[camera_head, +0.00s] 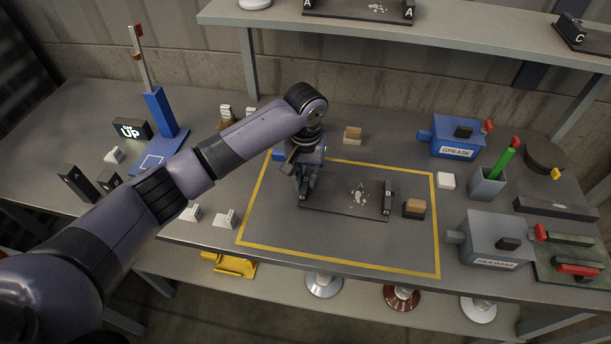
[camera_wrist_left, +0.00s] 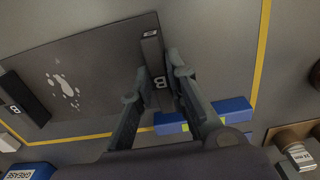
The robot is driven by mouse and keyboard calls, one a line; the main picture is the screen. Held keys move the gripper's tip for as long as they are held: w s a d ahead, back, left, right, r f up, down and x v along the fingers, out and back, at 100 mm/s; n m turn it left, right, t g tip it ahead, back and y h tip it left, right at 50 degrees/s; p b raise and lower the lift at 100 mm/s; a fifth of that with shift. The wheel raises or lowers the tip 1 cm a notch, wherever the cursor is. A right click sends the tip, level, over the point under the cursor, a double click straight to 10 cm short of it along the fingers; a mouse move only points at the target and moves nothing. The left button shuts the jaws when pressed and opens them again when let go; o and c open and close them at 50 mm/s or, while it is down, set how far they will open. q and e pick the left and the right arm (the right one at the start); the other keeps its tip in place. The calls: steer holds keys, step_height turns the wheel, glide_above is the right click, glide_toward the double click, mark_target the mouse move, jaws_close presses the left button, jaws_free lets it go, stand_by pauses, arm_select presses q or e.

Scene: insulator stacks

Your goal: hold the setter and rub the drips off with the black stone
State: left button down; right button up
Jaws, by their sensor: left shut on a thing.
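The setter (camera_head: 335,201) is a dark flat plate with an upright end block marked B at each end. It lies inside the yellow outline, with pale drips (camera_head: 358,193) on its top. My left gripper (camera_head: 305,185) is shut on its left end block. In the left wrist view the fingers (camera_wrist_left: 158,75) straddle that block on the setter (camera_wrist_left: 105,62), and the drips (camera_wrist_left: 66,92) show beyond. A block with a tan top and dark underside (camera_head: 414,208) sits just right of the setter; I cannot tell whether it is the black stone. My right gripper is out of view.
A blue GREASE box (camera_head: 458,138), a white block (camera_head: 446,181), a grey cup with a green stick (camera_head: 487,184) and a grey box (camera_head: 493,240) stand to the right. A tan block (camera_head: 353,135) is behind. Clear tabletop lies in front of the setter.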

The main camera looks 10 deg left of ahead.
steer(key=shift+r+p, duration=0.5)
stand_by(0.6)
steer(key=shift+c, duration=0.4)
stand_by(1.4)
